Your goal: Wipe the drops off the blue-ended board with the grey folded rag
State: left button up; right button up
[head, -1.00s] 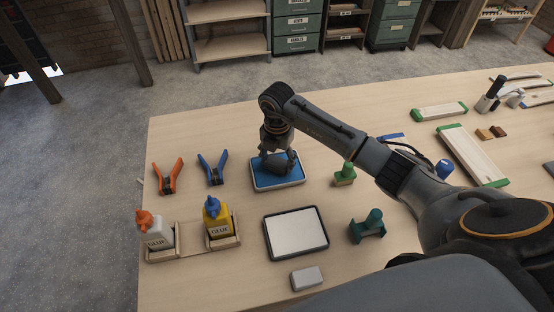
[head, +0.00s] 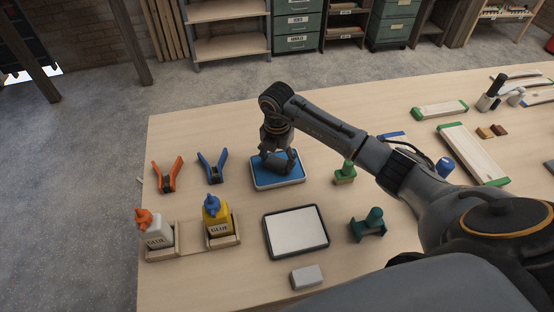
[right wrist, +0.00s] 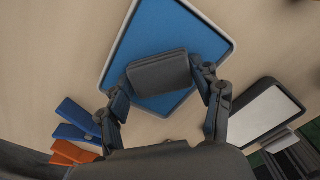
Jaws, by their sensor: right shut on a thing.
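The grey folded rag (right wrist: 160,73) is a dark, thick pad between the fingers of my right gripper (right wrist: 165,82). In the head view my right gripper (head: 277,152) is shut on the rag (head: 276,163), at the blue-faced, white-rimmed tray (head: 297,181). The tray (right wrist: 190,35) fills the area behind the rag in the right wrist view. I cannot tell whether the rag touches it. A blue end (head: 391,137), seemingly of the blue-ended board, shows behind my right arm, which hides the rest. No drops can be made out. My left gripper is not in view.
Orange pliers (head: 167,175), blue pliers (head: 213,167) and glue bottles (head: 217,222) in wooden holders stand left. Green-ended boards (head: 474,155) lie right. The table's far left is clear.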

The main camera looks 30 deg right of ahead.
aim_at(277, 161)
dwell(0.6)
jog(key=shift+r+p, duration=2.7)
jog(key=shift+r, duration=0.8)
